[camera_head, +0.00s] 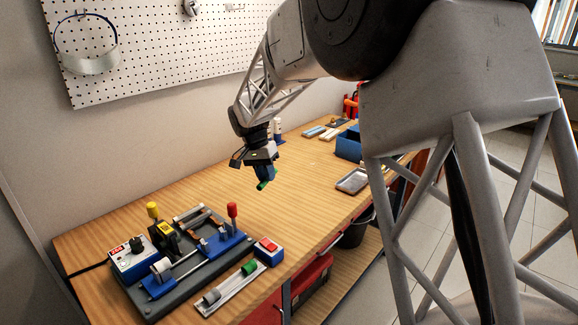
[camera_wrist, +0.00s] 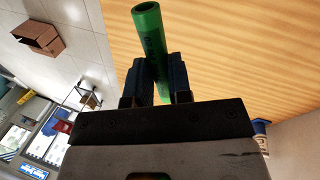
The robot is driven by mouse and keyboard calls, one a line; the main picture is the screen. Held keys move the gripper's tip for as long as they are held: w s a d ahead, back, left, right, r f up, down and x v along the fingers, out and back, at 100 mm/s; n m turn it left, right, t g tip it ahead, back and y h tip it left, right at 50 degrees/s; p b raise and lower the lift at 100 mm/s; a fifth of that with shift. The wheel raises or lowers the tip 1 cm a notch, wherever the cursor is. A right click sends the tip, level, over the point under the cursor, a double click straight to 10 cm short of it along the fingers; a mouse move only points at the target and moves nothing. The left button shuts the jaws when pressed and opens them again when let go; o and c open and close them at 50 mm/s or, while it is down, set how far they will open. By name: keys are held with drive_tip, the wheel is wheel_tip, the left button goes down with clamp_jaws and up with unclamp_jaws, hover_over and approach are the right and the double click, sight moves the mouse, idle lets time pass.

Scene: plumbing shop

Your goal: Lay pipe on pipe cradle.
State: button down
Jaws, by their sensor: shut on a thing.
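My gripper (camera_head: 262,165) is shut on a green pipe (camera_head: 265,184), held in the air above the wooden bench. In the wrist view the green pipe (camera_wrist: 149,40) is a hollow tube between the two dark fingers (camera_wrist: 161,80), its open end sticking out past them. In the head view it hangs tilted. A dark bench fixture (camera_head: 190,268) with blue supports (camera_head: 158,287) stands at lower left, clear of my gripper. These blue supports look like the pipe cradle, but I cannot be sure which part it is. The cradle does not show in the wrist view.
Levers with yellow (camera_head: 152,209) and red (camera_head: 232,210) knobs rise from the fixture. A pale tray (camera_head: 222,299) with grey and green pieces and a red-topped blue box (camera_head: 268,251) stand nearby. A blue bin (camera_head: 348,145) stands farther back. The bench middle is clear.

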drive_tip(key=s+a+f+m+g, duration=0.1)
drive_tip(key=s+a+f+m, duration=0.1)
drive_tip(key=s+a, duration=1.1)
drive_tip(key=shift+s+a+m, duration=0.4)
drive_tip(key=shift+a+m, duration=0.5)
drive_tip(key=shift+a, duration=0.45)
drive_tip(key=shift+f, duration=0.15)
hover_over(213, 244)
drive_tip(key=shift+f, duration=3)
drive_tip(key=shift+f, duration=0.1)
drive_tip(key=c, duration=1)
unclamp_jaws()
drive_tip(key=shift+o, duration=0.2)
